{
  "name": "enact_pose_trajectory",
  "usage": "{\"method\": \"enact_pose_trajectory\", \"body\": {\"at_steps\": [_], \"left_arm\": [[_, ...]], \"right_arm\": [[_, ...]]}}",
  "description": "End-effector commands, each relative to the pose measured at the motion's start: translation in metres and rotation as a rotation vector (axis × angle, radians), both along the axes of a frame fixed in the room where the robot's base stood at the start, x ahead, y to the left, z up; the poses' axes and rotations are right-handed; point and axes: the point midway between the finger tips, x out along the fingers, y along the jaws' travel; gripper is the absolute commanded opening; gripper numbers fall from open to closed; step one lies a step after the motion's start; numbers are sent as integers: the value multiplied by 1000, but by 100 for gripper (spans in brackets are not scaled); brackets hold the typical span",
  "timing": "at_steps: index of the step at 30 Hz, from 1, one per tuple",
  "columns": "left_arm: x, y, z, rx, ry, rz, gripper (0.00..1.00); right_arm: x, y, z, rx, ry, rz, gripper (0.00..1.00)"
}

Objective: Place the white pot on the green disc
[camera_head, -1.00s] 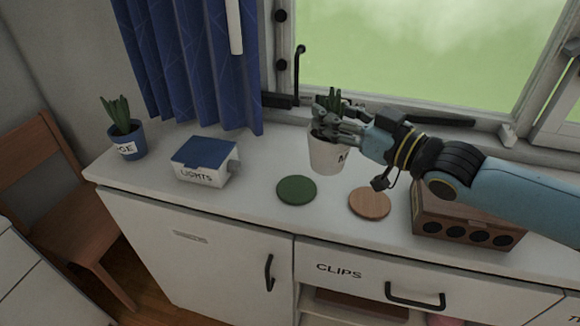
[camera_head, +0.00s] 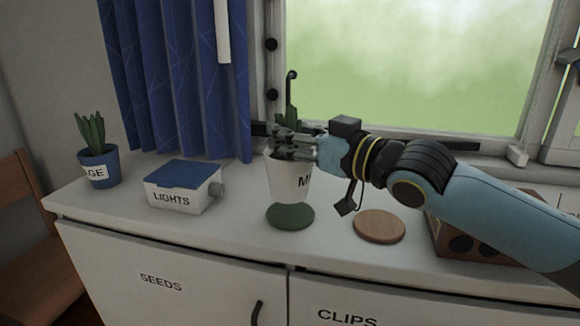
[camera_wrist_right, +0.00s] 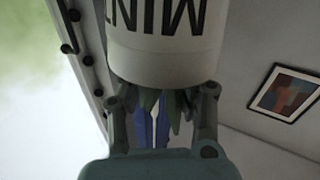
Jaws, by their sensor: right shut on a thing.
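The white pot (camera_head: 287,180) holds a green plant and bears dark lettering. In the right wrist view the pot (camera_wrist_right: 165,50) shows upside down, with the letters "MINT" partly cut off. My right gripper (camera_head: 290,147) is shut on the pot near its rim, with its arm coming in from the right. The green disc (camera_head: 290,216) lies on the white counter. In the head view the pot's base overlaps the disc's far part; I cannot tell whether they touch. My left gripper is not in view.
A wooden disc (camera_head: 379,226) lies to the right of the green one. A brown box (camera_head: 482,243) stands further right, partly behind my arm. A box marked "LIGHTS" (camera_head: 183,188) and a blue pot (camera_head: 99,168) stand to the left. The window is behind.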

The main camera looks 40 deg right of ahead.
Motion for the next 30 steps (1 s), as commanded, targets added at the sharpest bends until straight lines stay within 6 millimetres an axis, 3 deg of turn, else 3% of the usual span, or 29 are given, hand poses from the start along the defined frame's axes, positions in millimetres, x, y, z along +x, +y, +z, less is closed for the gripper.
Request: {"method": "enact_pose_trajectory", "body": {"at_steps": [3,6,18,19,24,30], "left_arm": [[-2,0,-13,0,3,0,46],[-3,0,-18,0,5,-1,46],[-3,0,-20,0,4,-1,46],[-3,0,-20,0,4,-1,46],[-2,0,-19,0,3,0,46],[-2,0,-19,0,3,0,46]], "right_arm": [[0,0,-24,3,2,-1,0],[0,0,-33,2,-1,0,0],[0,0,-36,1,-2,0,0],[0,0,-38,1,2,-1,33],[0,0,-37,1,2,-1,55],[0,0,-37,1,2,-1,55]]}}
